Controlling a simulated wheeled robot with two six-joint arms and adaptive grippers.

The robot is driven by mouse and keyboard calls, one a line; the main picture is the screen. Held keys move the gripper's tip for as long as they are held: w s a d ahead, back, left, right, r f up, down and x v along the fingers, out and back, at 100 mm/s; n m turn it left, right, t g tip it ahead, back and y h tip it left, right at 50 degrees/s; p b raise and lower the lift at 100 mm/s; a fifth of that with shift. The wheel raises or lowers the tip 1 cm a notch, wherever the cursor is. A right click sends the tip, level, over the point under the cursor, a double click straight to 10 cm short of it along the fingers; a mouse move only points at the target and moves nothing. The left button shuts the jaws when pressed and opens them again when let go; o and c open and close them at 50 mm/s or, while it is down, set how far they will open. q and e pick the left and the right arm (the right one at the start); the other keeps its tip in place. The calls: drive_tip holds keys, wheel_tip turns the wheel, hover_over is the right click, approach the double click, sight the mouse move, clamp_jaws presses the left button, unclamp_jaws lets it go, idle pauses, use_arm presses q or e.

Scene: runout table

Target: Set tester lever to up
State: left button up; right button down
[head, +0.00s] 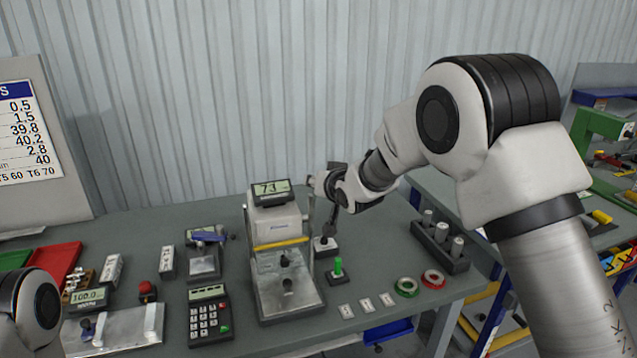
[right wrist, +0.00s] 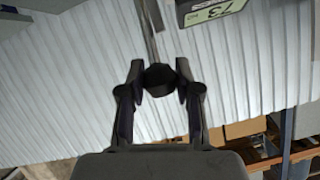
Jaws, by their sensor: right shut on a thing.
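The tester (head: 281,225) stands on the grey table with its display reading about 73. Its lever (head: 311,218) is a thin metal rod on the tester's right side, standing close to upright, its top at the gripper. My right gripper (head: 319,183) is at the lever's top end, beside the display. In the right wrist view, my right gripper (right wrist: 160,82) has its two fingers closed around the lever's black knob (right wrist: 159,77), and the rod (right wrist: 150,30) runs away from it. Part of my left arm shows at the lower left, but its gripper is out of view.
A keypad terminal (head: 209,316) lies left of the tester. To the right are a green-topped pin block (head: 338,268), green (head: 406,288) and red (head: 433,278) rings and a rack of cylinders (head: 440,247). A corrugated wall (head: 250,90) stands behind the table.

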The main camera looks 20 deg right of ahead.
drive_tip(key=shift+r, duration=0.1)
drive_tip(key=c, duration=0.9)
unclamp_jaws()
drive_tip(key=shift+c, duration=0.2)
drive_tip(key=shift+o, duration=0.8)
drive_tip(key=shift+w, duration=0.1)
drive_tip(key=v, duration=1.2)
